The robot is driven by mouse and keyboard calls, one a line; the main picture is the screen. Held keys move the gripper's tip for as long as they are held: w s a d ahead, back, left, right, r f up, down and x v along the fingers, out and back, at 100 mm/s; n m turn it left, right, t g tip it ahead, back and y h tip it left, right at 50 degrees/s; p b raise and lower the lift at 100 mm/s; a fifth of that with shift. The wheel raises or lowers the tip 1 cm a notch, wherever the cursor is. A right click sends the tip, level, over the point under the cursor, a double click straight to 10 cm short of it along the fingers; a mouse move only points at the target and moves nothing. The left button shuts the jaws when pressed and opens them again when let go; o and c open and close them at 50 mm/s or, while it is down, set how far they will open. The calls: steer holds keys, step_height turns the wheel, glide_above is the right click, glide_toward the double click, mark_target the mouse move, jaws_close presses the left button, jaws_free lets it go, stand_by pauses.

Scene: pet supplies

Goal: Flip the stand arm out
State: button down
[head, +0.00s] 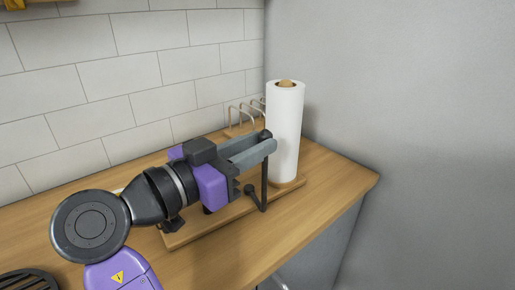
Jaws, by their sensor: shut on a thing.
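The stand has a wooden base (222,229) on the counter, with a white paper roll (285,132) upright at its right end. A black stand arm (265,185) shows as an upright rod just left of the roll. A short black piece with a round knob (250,189) joins it low on the left. My gripper (266,142) reaches in from the left, its grey fingers shut on the upper end of the black rod. A dark round end shows between the fingertips. My gripper and wrist hide the middle of the base and whatever is behind them.
A wire rack (247,112) stands behind, close to the tiled wall (130,80). A grey wall (400,120) rises on the right. A black slatted round item (28,281) lies at the lower left. The wooden counter (262,240) is clear in front of the stand.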

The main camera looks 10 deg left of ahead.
steer(key=shift+f, duration=0.15)
steer(key=c, duration=1.2)
jaws_free()
steer(key=v, duration=0.7)
steer(key=shift+s+a, duration=0.25)
steer(key=shift+s, duration=0.05)
